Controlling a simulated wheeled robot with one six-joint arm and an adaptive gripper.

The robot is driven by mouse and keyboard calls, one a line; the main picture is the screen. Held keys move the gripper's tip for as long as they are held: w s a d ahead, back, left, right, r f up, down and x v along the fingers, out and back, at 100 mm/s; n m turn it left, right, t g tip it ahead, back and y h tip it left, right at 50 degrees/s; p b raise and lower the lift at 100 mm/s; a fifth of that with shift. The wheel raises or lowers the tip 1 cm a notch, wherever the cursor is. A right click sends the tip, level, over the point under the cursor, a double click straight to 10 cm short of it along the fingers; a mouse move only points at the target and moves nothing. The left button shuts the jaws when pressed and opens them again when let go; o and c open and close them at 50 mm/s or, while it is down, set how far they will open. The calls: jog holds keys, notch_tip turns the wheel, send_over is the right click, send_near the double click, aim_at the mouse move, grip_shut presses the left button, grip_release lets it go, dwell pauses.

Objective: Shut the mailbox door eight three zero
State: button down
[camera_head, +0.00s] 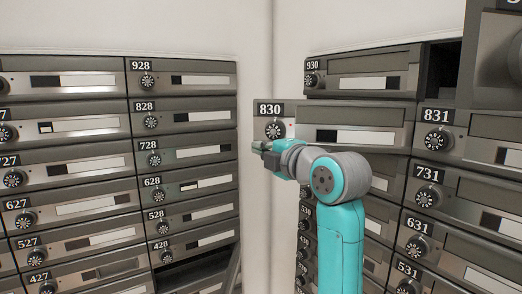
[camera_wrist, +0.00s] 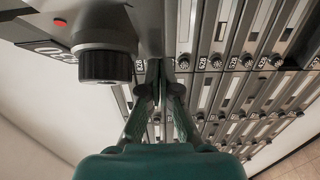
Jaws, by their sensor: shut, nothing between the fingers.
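Mailbox door 830 (camera_head: 360,113) is a grey metal door with a number plate, a round dial and a pale label strip. It stands ajar, its left edge swung out past the column of doors. In the wrist view its dial (camera_wrist: 105,66) is close at upper left, with the plate partly visible beside it. My gripper (camera_head: 260,147) is just below the dial at the door's lower left edge. In the wrist view my gripper's fingertips (camera_wrist: 155,72) are together and empty, to the right of the dial. I cannot tell whether they touch the door.
Door 930 (camera_head: 362,72) is above, and door 831 (camera_head: 468,125) is to the right. A dark open compartment (camera_head: 440,72) and a swung-out door (camera_head: 492,55) are at upper right. Another bank of mailboxes (camera_head: 85,123) stands left, with an open compartment (camera_head: 190,270) low down.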

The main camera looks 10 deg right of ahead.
jog(key=w+d+m+h, duration=0.8)
jog(key=w+d+h, duration=0.4)
jog(key=w, duration=0.5)
jog(key=shift+w+d, duration=0.25)
jog(key=shift+d, duration=0.6)
